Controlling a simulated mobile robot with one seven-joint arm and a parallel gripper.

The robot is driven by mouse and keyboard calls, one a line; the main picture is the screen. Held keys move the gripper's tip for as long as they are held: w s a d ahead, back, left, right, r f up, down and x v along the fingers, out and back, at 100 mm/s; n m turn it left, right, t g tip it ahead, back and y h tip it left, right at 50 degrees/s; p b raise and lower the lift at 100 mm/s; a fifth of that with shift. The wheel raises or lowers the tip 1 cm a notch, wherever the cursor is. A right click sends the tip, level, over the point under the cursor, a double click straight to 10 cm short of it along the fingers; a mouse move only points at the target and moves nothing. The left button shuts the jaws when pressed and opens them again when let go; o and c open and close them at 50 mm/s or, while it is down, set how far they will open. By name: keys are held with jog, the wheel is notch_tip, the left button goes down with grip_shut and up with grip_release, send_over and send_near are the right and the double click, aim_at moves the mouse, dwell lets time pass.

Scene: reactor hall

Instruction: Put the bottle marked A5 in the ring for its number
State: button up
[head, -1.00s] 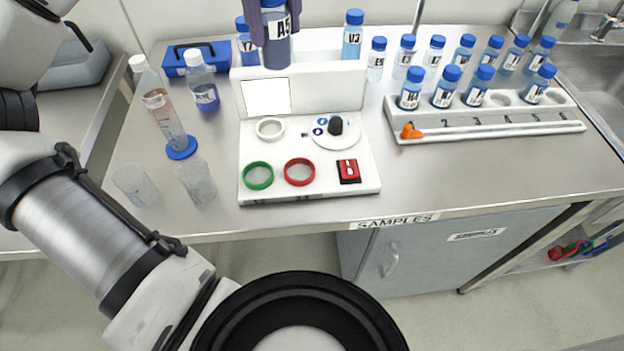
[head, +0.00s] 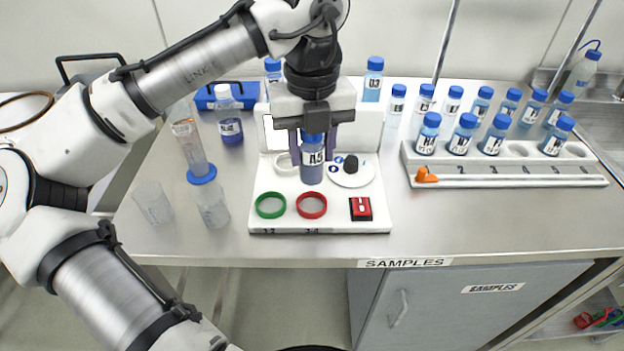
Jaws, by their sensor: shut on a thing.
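My gripper (head: 313,142) is shut on the bottle marked A5 (head: 312,172), which is upright with its label facing the camera. It is over the white stand's base, its lower end just behind the red ring (head: 311,206) in the picture; its height above the base is hard to judge. The green ring (head: 271,205) lies left of the red one. Small marks on the front edge read 1-2 below green and 3-4 below red. A white ring (head: 285,163) lies behind, partly hidden by my gripper; no mark for it is visible.
The white stand (head: 262,225) also bears a round dial with a black knob (head: 350,164) and a red switch (head: 360,208). A numbered rack (head: 480,180) of bottles is at right. Clear vessels (head: 212,204) stand at left. The front right counter is clear.

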aim_at(312, 181)
jog(key=shift+f, duration=3.6)
jog(key=shift+f, duration=0.1)
jog(key=o, duration=1.1)
notch_tip(312, 181, up, 12)
jog(key=shift+r+b, duration=0.15)
jog(key=shift+b, duration=0.15)
